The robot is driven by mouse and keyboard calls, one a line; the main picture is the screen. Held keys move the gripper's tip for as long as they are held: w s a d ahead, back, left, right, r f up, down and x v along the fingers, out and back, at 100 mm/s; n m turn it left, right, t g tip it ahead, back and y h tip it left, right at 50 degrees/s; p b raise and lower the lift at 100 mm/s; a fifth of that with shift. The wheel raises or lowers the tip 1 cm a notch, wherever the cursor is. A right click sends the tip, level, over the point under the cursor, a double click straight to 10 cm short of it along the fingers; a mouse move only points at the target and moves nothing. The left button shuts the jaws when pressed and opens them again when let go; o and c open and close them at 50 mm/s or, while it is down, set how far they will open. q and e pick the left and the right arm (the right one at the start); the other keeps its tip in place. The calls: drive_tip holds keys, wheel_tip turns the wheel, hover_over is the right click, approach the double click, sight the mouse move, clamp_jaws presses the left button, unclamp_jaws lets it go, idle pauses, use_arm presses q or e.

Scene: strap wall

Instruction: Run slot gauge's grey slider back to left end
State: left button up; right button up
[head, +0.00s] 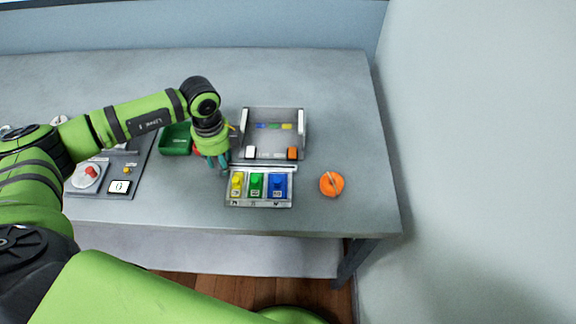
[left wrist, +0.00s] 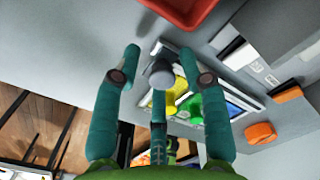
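The panel with yellow, green and blue blocks (head: 261,202) lies near the table's front edge, with a pale slotted bar (head: 270,167) along its back. My left gripper (head: 221,167) is just off the panel's back left corner, pointing down. In the left wrist view its fingers (left wrist: 159,58) are spread, with a grey round knob (left wrist: 160,75), which looks like the slider, showing between them. No finger clearly touches the knob. In the head view I cannot make the knob out; the gripper probably hides it. My right gripper is not in view.
A grey open frame (head: 274,113) stands behind the panel. An orange round thing (head: 332,184) lies to the right. A green tray (head: 175,139) and a partly hidden red tray (left wrist: 185,8) are by my left gripper. A dark board (head: 107,183) lies left. A wall bounds the right.

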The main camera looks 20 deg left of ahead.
use_arm(q)
drive_tip(key=shift+s+a+f, duration=0.1)
drive_tip(key=shift+s+f, duration=0.05)
drive_tip(key=shift+s, duration=0.05)
wheel_tip(320, 180, up, 3)
drive_tip(key=shift+w+f+p, duration=0.1)
drive_tip(key=shift+w+p, duration=0.05)
drive_tip(key=shift+p, duration=0.95)
drive_tip(key=shift+r+p, duration=1.15)
drive_tip(key=shift+r, duration=0.6)
drive_tip(key=c, duration=0.6)
wheel_tip(320, 180, up, 6)
drive_tip(key=p, duration=0.4)
drive_tip(key=shift+c, duration=0.3)
drive_tip(key=shift+w, duration=0.1)
drive_tip(key=shift+f, duration=0.1)
